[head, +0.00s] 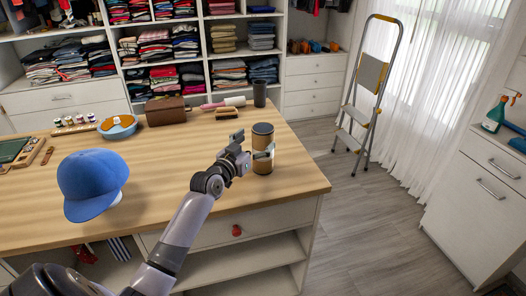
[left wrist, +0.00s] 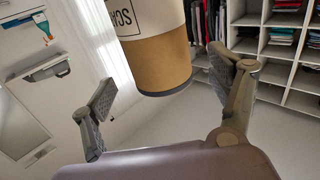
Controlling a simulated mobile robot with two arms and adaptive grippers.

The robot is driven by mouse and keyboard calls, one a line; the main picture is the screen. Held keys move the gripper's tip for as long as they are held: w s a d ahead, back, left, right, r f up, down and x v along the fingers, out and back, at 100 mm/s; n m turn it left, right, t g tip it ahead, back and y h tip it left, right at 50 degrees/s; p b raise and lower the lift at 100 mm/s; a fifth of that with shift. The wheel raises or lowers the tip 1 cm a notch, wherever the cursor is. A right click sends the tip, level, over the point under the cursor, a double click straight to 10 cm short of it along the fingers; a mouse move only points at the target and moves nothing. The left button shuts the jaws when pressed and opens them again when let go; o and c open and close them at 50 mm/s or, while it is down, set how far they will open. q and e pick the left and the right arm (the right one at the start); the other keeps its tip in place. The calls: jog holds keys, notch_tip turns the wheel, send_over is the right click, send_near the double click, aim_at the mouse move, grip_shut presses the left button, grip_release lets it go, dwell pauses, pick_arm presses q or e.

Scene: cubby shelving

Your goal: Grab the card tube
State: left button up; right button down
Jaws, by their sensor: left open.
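The card tube (head: 262,160) is a brown cylinder with a dark lid and a pale band, upright on the wooden table near its right edge. My left gripper (head: 252,146) is open beside it, with one finger to the left of the tube and the other overlapping its front. In the left wrist view the tube (left wrist: 162,62) shows brown and white with dark lettering, between the spread fingers of my left gripper (left wrist: 161,75). Gaps show on both sides there. Its far side is hidden. My right gripper is not in view.
The wooden table (head: 170,190) also holds a blue cap (head: 92,183), an orange-and-blue bowl (head: 118,126), a brown box (head: 165,110) and a dark cylinder (head: 260,94). A stepladder (head: 368,90) stands on the floor at right. The tabletop around the tube is clear.

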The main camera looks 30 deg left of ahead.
aim_at(268, 128)
pick_arm(q)
jog(key=w, duration=0.5)
jog(key=shift+a+r+p, duration=0.1)
jog(key=shift+r+p, duration=0.1)
jog(key=shift+p, duration=0.2)
jog(key=shift+s, duration=0.1)
jog(key=c, duration=1.3)
jog(key=shift+r, duration=0.15)
